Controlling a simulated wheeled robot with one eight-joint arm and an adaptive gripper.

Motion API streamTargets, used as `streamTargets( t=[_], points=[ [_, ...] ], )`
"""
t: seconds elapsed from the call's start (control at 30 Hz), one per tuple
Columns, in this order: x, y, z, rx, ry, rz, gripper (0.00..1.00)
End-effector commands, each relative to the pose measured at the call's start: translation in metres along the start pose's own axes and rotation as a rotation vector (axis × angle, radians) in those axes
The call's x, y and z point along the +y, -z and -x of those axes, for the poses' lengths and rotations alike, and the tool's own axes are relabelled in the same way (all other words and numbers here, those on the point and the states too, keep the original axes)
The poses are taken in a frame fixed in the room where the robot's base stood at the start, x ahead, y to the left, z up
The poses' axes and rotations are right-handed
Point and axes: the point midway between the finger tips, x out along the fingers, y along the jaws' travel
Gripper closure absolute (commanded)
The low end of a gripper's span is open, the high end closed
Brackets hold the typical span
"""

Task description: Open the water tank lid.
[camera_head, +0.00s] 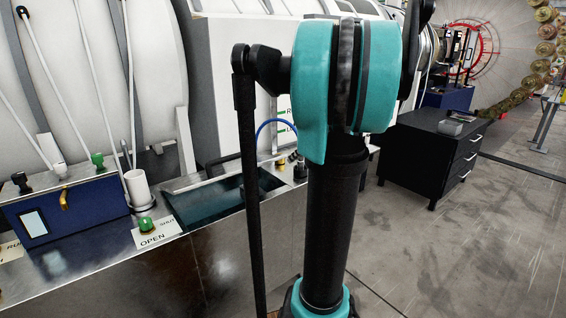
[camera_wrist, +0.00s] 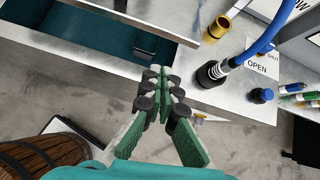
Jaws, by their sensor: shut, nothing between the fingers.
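The water tank (camera_head: 222,207) is a dark teal basin let into the steel counter, partly hidden behind my arm in the head view. In the wrist view its teal inside (camera_wrist: 105,38) shows at the upper left. A flat metal plate (camera_wrist: 165,14), which looks like the lid, lies above part of the opening, with a gap along its near edge; I cannot tell its exact tilt. In the head view my arm hides the gripper.
A black hose fitting with a blue hose (camera_wrist: 212,72), a brass fitting (camera_wrist: 219,27) and a blue knob (camera_wrist: 262,95) stand right of my gripper. A wooden barrel (camera_wrist: 45,158) is at lower left. A black drawer cabinet (camera_head: 430,150) stands on otherwise open floor.

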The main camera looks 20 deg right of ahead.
Motion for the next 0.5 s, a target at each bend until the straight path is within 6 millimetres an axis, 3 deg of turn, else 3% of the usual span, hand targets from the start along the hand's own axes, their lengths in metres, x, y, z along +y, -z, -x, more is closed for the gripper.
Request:
streamTargets(
  t=[0.1, 0.27, 0.5],
  points=[
    [-0.001, 0.022, 0.008, -0.046, 0.040, -0.093, 1.00],
    [-0.001, 0.028, 0.005, -0.064, 0.051, -0.126, 1.00],
    [-0.003, 0.025, -0.028, -0.062, 0.049, -0.122, 1.00]
  ],
)
